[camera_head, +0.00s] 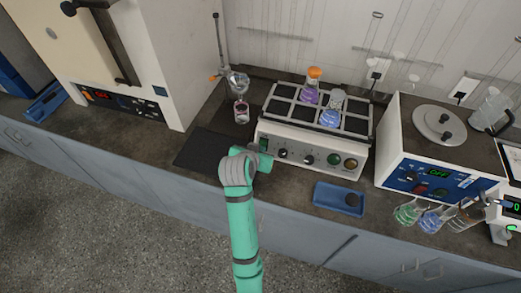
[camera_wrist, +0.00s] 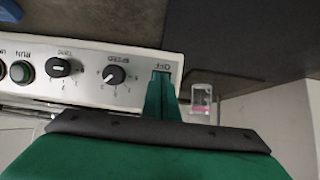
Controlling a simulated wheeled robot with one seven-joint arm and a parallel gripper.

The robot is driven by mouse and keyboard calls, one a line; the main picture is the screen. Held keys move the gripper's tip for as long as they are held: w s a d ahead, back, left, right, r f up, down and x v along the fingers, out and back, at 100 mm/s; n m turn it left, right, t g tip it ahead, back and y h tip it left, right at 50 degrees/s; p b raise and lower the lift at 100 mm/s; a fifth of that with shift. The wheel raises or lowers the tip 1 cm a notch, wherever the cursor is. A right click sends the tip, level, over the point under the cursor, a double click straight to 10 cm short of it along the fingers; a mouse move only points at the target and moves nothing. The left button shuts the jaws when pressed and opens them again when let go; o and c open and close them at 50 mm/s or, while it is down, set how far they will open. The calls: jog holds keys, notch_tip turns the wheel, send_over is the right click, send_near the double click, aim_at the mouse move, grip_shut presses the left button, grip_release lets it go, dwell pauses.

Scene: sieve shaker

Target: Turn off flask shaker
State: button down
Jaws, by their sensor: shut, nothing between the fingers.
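The flask shaker (camera_head: 313,148) is a white box with a black gridded top holding a purple flask (camera_head: 310,96) and a blue flask (camera_head: 329,118). Its front panel (camera_wrist: 95,62) carries a speed knob (camera_wrist: 114,74), a time knob (camera_wrist: 59,67) and a green run button (camera_wrist: 22,72). A small switch area labelled "Off" (camera_wrist: 162,76) sits at the panel's end. My gripper (camera_head: 266,156) is at the left end of the panel. In the wrist view its green fingers (camera_wrist: 163,95) are shut and empty, overlapping the switch area. Contact and the switch's position cannot be told.
A blue tray (camera_head: 338,200) lies in front of the shaker. A black mat (camera_head: 208,150) and small glassware (camera_head: 241,112) are to the left, beside a large white oven (camera_head: 125,60).

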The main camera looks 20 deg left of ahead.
jog(key=shift+w, duration=0.15)
jog(key=shift+w+r, duration=0.1)
jog(key=shift+r, duration=0.7)
jog(key=v, duration=1.4)
jog(key=shift+f, duration=0.1)
